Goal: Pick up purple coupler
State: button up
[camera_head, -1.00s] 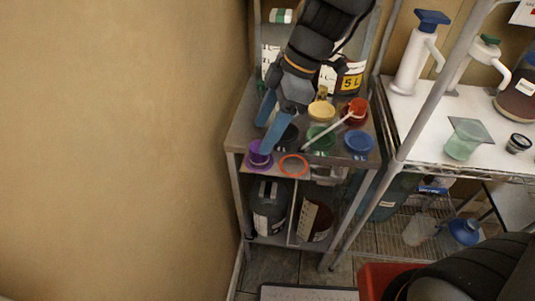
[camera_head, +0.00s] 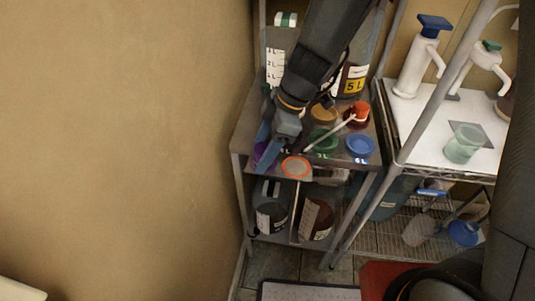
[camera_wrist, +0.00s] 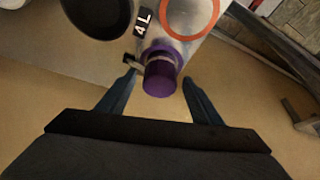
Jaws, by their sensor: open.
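The purple coupler (camera_wrist: 160,78) stands at the front left corner of the metal shelf top (camera_head: 243,133). In the wrist view it lies between the two blue fingers of my gripper (camera_wrist: 158,88), with a gap on each side. In the head view my gripper (camera_head: 266,160) reaches down over that corner and hides most of the coupler, leaving a small purple part (camera_head: 260,152) showing. The gripper is open and holds nothing.
An orange ring (camera_head: 296,167) lies just right of the coupler. A wall (camera_head: 120,130) is at left.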

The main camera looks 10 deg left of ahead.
jog(key=c, duration=1.2)
jog(key=shift+c, duration=0.2)
